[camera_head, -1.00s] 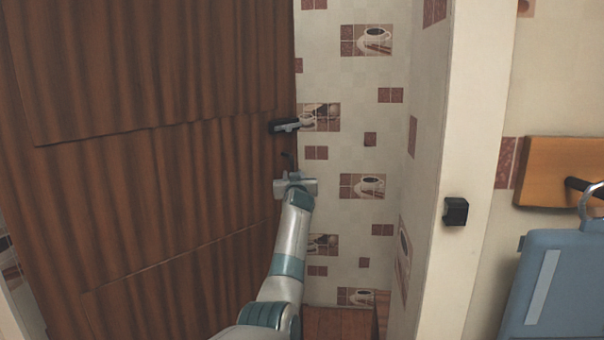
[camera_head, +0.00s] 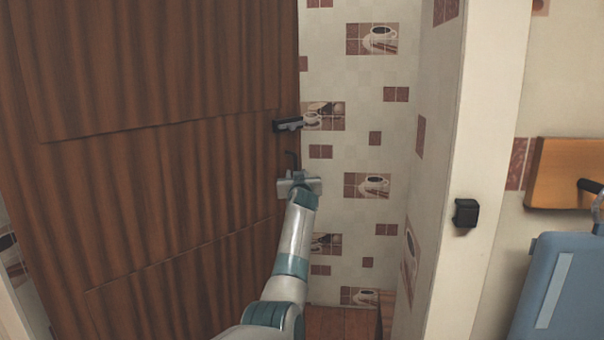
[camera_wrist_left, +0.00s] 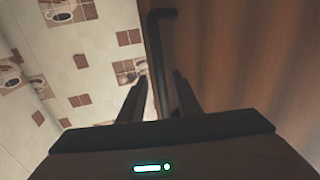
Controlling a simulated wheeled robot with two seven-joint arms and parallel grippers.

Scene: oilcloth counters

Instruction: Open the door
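The brown wooden door (camera_head: 150,180) fills the left of the head view. Its right edge stands apart from the cream post, with tiled wall showing between them. A dark fitting (camera_head: 287,125) sits near that edge. My left gripper (camera_head: 294,168) is just below the fitting, close to the door edge. In the left wrist view, the two fingers of my left gripper (camera_wrist_left: 158,98) are apart, with a dark L-shaped bar handle (camera_wrist_left: 164,55) between them beside the door (camera_wrist_left: 240,70). I cannot tell whether the fingers touch the bar. My right gripper is not in view.
A cream post (camera_head: 475,150) with a small black catch (camera_head: 466,213) stands right of the gap. Beyond it are a wooden block (camera_head: 565,172) on the wall and a blue object (camera_head: 560,285). Tiled wall (camera_head: 345,90) lies beyond the door edge.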

